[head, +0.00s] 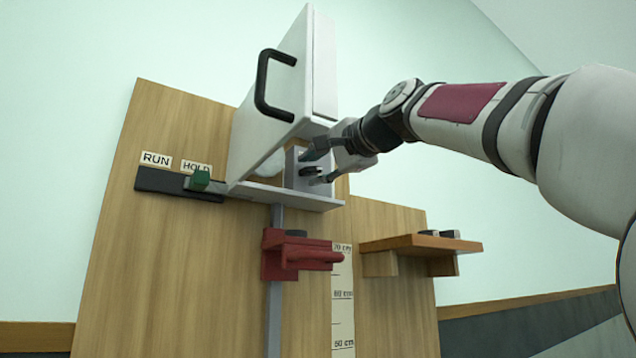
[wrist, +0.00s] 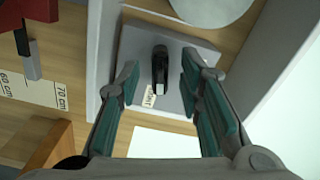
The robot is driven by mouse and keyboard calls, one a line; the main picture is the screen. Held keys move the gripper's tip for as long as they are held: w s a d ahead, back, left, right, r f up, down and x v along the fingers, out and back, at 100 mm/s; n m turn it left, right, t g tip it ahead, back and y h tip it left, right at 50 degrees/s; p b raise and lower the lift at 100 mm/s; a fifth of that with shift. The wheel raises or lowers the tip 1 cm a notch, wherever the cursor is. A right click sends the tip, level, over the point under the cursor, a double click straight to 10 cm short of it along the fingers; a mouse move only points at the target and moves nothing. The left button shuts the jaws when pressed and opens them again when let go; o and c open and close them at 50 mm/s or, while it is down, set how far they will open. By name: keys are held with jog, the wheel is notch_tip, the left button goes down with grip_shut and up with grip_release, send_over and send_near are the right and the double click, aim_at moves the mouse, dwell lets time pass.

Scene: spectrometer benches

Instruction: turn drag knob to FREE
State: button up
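The drag knob is a small black knob (wrist: 160,72) on a grey plate (wrist: 190,60), shown in the wrist view. Its long shape lies roughly up and down in that picture. A small pale label (wrist: 149,97) sits by its lower end, partly covered and too small to read surely. No FREE mark can be made out. My gripper (wrist: 160,76) is open, with one teal-padded finger on each side of the knob and a gap to both. In the head view, my gripper (head: 314,167) is at the grey box under the open white door, around the dark knob (head: 309,171).
The white door (head: 280,90) with a black handle stands open above my gripper. A red clamp (head: 297,256) sits on a grey rail below, beside a cm scale (head: 342,300). A wooden shelf (head: 420,243) juts out at right.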

grip_shut()
jog(key=shift+n, duration=0.3)
jog(key=n+b, duration=0.1)
jog(key=n, duration=0.1)
jog(key=shift+w+f+n, duration=0.1)
jog(key=shift+n, duration=0.2)
jog(key=n+b, duration=0.1)
jog(key=n, duration=0.3)
jog(key=shift+n, duration=0.3)
jog(key=n+b, duration=0.1)
jog(key=n, duration=0.2)
jog(key=shift+n, duration=0.3)
jog(key=shift+n+b, duration=0.45)
jog(key=shift+n, duration=1.25)
